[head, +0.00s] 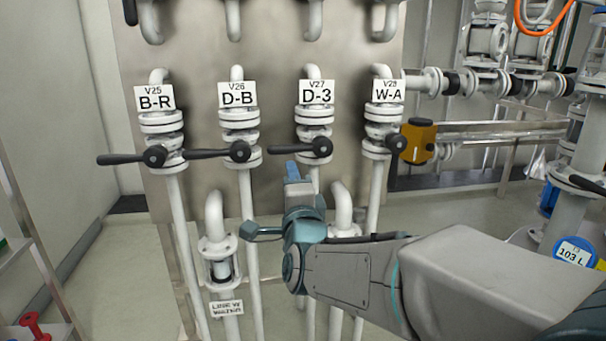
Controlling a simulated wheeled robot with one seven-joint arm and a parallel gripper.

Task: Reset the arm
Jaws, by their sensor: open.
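My gripper (277,205) is in the head view, in front of the pipes below the valve labelled V27 D-3 (317,92). Its two blue fingers are spread apart and nothing shows between them. My arm reaches in from the lower right. The fingers are apart from the black lever (302,148) of V27, which lies just above them in the picture.
Valves V25 B-R (154,97) and V26 D-B (238,93) have black levers pointing left. A shelf with a red item (33,325) stands at the lower left. Pipework fills the right.

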